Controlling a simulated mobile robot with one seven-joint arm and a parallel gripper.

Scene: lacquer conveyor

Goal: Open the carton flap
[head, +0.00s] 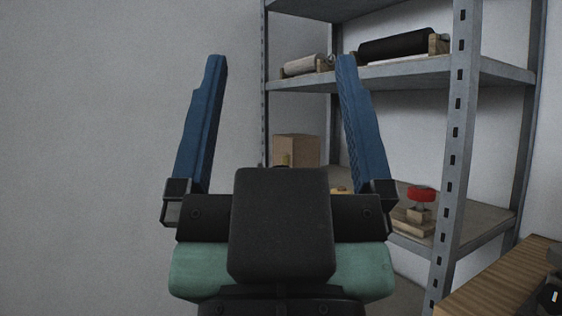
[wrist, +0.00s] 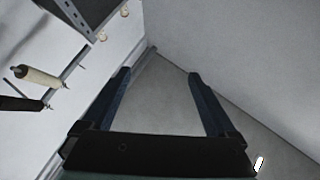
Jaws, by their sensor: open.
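My gripper (head: 282,75) is open and empty in the head view, with its two blue fingers spread wide and pointing up. It also shows in the wrist view (wrist: 159,74), with only bare wall and floor between and beyond its fingers. A brown cardboard box (head: 297,150) stands on the lower shelf in the head view, seen partly between the fingers. My gripper hides the area below it, and I cannot make out a flap on it. The box does not clearly show in the wrist view.
A grey metal shelf rack (head: 459,120) stands at the right. Its middle shelf holds a black roller (head: 402,47) and a pale roller (head: 303,65). A red-topped object (head: 421,193) sits on the lower shelf. A wooden surface (head: 495,285) is at lower right. The left is bare wall.

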